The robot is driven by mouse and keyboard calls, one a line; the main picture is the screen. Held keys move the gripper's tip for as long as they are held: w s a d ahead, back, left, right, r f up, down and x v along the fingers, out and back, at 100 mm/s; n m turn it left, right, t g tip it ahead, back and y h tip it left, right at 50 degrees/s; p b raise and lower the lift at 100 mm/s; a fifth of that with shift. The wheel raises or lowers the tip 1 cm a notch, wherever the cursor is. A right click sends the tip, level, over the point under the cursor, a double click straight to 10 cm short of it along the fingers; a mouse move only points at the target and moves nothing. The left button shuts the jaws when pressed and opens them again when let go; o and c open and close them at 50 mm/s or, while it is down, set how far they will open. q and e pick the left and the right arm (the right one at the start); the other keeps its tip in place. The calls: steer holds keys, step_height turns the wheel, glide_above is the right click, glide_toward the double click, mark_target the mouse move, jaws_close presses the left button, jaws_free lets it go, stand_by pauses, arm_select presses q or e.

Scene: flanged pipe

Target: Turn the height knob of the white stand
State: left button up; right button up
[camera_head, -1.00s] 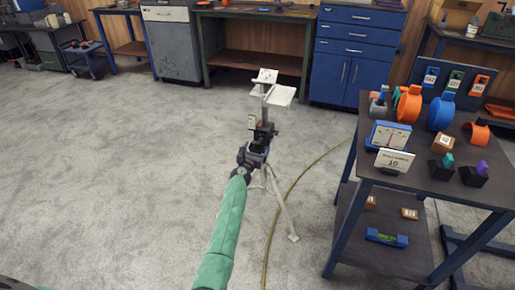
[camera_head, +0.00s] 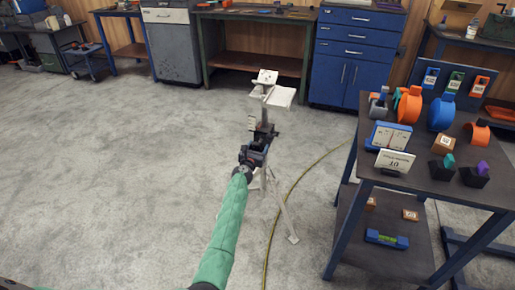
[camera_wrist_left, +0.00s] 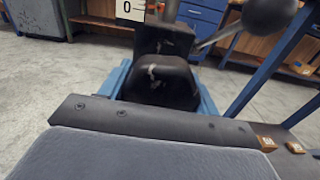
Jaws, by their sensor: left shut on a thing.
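The white stand (camera_head: 279,97) stands on the floor in the middle of the head view, with a V-shaped top, a dark clamp part on its column and splayed white legs. My left gripper (camera_head: 260,143) is at the column below the top. In the left wrist view a black knob (camera_wrist_left: 160,82) sits between my blue fingers, and the gripper is shut on it. The far side of the knob and its contact with the fingers are partly hidden. A scale card with a 0 (camera_wrist_left: 130,9) shows above it. My right gripper is out of view.
A lever with a dark ball end (camera_wrist_left: 270,14) sticks out to the upper right of the knob. A blue-framed cart (camera_head: 440,185) with several parts stands to the right. A yellow-green hose (camera_head: 287,197) runs on the floor beside the stand. The floor to the left is clear.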

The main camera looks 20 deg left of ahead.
arm_select(q)
steer(key=shift+m, duration=0.3)
